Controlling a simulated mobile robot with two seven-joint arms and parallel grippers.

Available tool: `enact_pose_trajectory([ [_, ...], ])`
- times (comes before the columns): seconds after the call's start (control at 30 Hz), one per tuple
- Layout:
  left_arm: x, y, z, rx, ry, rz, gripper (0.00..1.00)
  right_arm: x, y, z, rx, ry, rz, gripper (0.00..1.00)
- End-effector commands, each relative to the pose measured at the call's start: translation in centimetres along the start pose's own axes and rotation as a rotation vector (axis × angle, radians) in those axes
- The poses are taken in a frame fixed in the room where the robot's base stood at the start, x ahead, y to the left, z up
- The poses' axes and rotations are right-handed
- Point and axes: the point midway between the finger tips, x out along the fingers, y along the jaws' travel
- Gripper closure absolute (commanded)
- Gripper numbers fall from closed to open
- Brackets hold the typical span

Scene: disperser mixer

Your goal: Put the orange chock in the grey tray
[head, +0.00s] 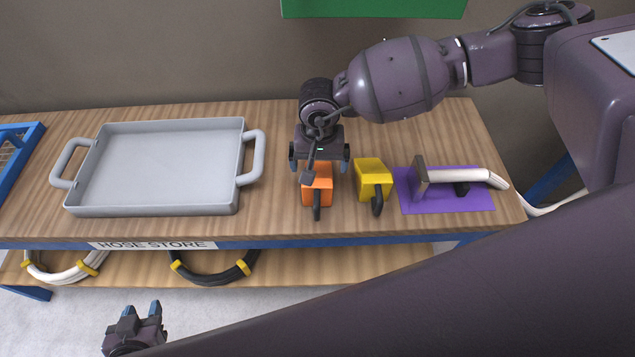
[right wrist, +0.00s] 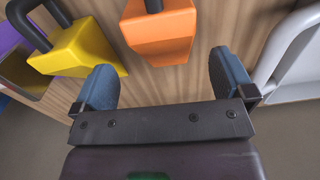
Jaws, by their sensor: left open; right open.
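The orange chock (head: 317,194) with a black handle stands on the wooden bench, left of a yellow chock. My right gripper (head: 319,163) is open and empty, at the far side of the orange chock and partly hiding its top. In the right wrist view the orange chock (right wrist: 160,36) lies beyond the open blue fingertips (right wrist: 163,75), apart from them. The grey tray (head: 160,165) sits on the bench to the left, empty, with a handle at each end. My left gripper (head: 142,310) is open and empty, low in front of the bench.
The yellow chock (head: 373,180) stands close to the right of the orange one. A purple mat (head: 440,205) holds a white-handled tool (head: 460,176). A blue crate (head: 18,152) is at the far left. Coiled hoses (head: 212,278) lie on the lower shelf.

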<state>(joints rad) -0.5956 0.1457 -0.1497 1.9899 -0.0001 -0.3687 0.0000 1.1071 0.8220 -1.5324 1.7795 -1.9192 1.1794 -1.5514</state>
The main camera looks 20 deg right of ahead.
Motion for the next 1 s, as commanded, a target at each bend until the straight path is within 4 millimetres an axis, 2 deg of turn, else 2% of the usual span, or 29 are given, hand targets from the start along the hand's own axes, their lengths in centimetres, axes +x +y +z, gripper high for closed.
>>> enact_pose_trajectory([
  [0.23,-0.1,0.1,-0.2,-0.004,0.000,0.000,0.57,1.5,-0.1,0.0,0.002,-0.002,-0.001,0.00],
  [0.53,-0.6,0.1,-0.2,-0.007,-0.006,-0.002,0.57,5.3,-0.4,-0.2,0.003,-0.001,-0.001,0.00],
  [0.87,-0.6,0.0,-0.2,-0.006,-0.005,-0.002,0.57,6.0,-0.3,-0.2,0.003,0.000,-0.001,0.00],
  [1.0,-0.5,0.0,-0.4,-0.005,-0.003,-0.001,0.57,6.0,-0.3,-0.2,0.003,0.000,-0.001,0.20],
])
